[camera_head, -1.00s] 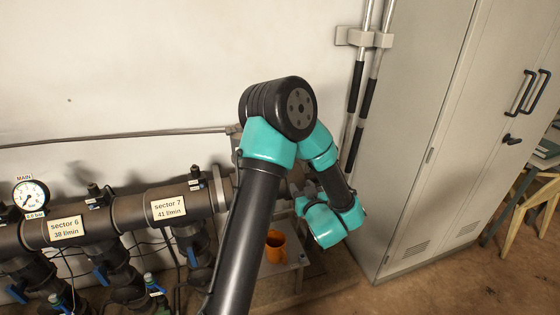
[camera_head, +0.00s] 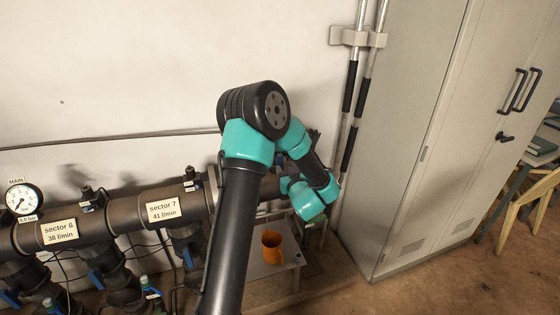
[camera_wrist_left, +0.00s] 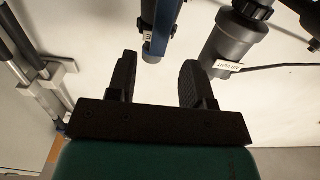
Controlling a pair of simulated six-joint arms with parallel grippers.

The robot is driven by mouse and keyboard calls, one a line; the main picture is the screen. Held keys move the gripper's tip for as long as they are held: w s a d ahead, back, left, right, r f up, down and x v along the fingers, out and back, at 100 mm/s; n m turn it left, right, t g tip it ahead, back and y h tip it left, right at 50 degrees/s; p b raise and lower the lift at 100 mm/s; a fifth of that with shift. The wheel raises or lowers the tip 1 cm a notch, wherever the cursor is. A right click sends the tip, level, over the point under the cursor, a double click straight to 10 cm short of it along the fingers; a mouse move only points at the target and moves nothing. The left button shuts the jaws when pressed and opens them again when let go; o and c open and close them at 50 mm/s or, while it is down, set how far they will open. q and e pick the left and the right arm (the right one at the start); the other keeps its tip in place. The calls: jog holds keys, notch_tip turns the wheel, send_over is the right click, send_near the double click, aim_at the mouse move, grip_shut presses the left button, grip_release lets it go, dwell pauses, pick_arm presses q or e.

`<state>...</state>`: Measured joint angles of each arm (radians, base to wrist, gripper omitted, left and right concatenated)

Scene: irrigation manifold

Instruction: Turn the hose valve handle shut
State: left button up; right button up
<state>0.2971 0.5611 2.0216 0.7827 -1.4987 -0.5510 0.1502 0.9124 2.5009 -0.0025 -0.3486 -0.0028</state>
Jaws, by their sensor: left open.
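In the left wrist view my left gripper (camera_wrist_left: 158,62) is open and empty, with two black fingers spread apart. A blue lever-like part (camera_wrist_left: 164,40), which looks like the valve handle, lies beside a dark pipe ahead of the fingers. Its near end shows between the fingertips, and I cannot tell whether it touches either one. In the head view my left arm's teal wrist (camera_head: 308,198) is beside the right end of the manifold (camera_head: 190,206), and the fingers and the handle are hidden behind the arm. My right gripper is not in view.
A dark fitting labelled AIR VENT (camera_wrist_left: 232,42) is close to the right finger. An orange mug (camera_head: 271,246) stands on a low grey table (camera_head: 262,270) below my wrist. Vertical poles (camera_head: 354,85) and a grey cabinet (camera_head: 420,150) stand to the right.

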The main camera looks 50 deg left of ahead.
aim_at(281, 161)
pick_arm(q)
jog(key=x, duration=0.7)
jog(key=shift+a, duration=0.15)
grip_shut()
